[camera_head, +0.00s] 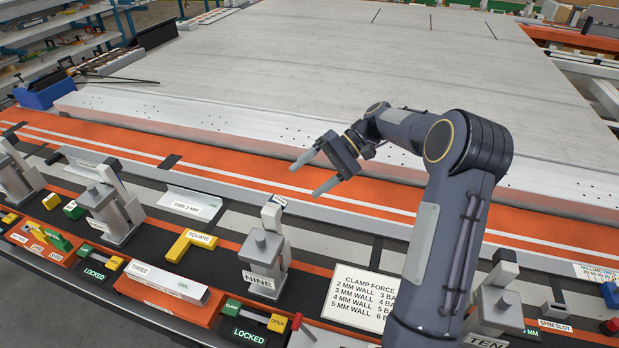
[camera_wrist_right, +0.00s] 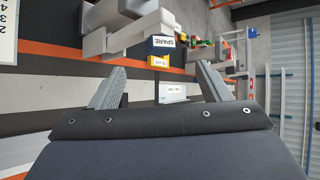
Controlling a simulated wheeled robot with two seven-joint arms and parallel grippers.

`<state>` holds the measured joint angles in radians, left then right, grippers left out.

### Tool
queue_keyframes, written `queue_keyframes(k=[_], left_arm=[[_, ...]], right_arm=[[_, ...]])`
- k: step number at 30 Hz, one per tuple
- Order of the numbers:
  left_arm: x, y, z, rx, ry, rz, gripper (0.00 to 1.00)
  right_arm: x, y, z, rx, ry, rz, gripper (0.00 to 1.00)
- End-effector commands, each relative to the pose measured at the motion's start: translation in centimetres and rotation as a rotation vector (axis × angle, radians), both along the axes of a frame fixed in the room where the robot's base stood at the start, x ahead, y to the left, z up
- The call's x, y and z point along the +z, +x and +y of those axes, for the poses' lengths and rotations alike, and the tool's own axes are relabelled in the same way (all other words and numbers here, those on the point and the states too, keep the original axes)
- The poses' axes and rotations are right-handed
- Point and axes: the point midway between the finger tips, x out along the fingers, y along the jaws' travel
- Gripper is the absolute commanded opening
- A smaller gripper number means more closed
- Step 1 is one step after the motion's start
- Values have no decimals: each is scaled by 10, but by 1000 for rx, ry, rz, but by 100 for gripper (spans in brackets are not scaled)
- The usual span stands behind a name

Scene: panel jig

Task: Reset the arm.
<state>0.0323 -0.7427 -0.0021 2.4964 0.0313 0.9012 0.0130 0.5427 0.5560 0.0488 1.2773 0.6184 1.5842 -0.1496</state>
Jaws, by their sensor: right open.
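My right arm comes in from the lower right of the head view. My right gripper (camera_head: 314,173) is open and empty above the orange strip at the near edge of the large grey panel (camera_head: 330,75). Its two fingers point left, apart from each other. In the right wrist view the open right gripper (camera_wrist_right: 155,88) shows its fingers spread with nothing between them. My left gripper is in neither view.
A row of clamps lines the front, including clamp NINE (camera_head: 263,262) and clamp TEN (camera_head: 492,308). A yellow square (camera_head: 190,244), a clamp force card (camera_head: 362,298) and a blue bin (camera_head: 45,94) also show. The panel top is largely clear.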

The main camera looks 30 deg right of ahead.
Motion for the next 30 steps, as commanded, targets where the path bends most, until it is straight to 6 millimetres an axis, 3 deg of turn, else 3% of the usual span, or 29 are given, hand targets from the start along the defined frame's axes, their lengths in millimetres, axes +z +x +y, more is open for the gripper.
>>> queue_keyframes(k=[15, 19, 23, 27, 30], left_arm=[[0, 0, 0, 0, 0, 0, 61], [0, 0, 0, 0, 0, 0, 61], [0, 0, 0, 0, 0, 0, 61], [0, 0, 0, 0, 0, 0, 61], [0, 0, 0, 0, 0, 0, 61]], right_arm=[[0, 0, 1, 1, 0, -1, 70], [10, -8, 8, 5, -36, -10, 70], [33, -38, 30, 16, -148, -39, 70], [53, -94, 60, 22, -320, -108, 70], [56, -136, 76, 23, -438, -176, 70]])
